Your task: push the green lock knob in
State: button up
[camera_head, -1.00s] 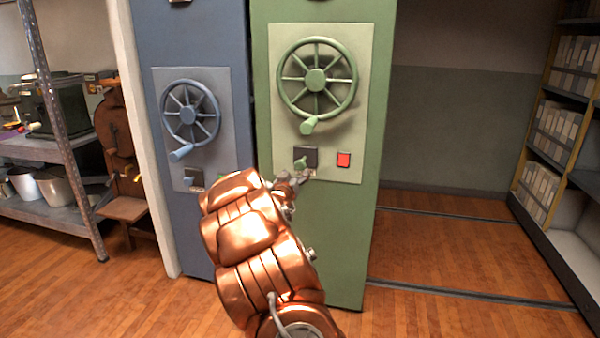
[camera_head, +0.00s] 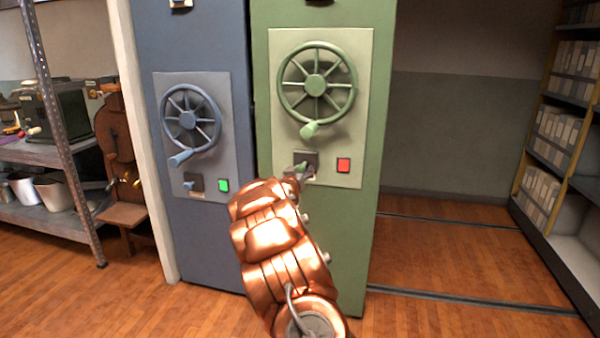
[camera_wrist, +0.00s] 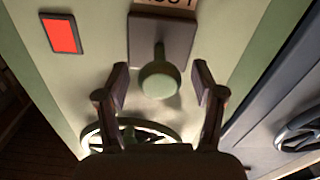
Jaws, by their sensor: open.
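The green lock knob (camera_wrist: 160,80) sticks out from a dark square plate (camera_wrist: 162,38) on the green cabinet's pale panel. In the wrist view it stands between my gripper's two fingers (camera_wrist: 161,88), with a gap on each side. The fingers are open and hold nothing. In the head view the knob (camera_head: 301,167) shows just above my gripper (camera_head: 300,176), which is partly hidden by my copper arm. A label, partly cut off, sits by the plate in the wrist view.
A red square (camera_head: 344,165) is right of the knob. A green handwheel (camera_head: 315,83) with a crank handle (camera_head: 310,129) is above it. The blue cabinet (camera_head: 208,240) on the left has its own wheel, knob and a green square (camera_head: 223,185). Floor is clear at right.

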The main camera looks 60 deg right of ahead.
grip_shut()
dwell(0.6)
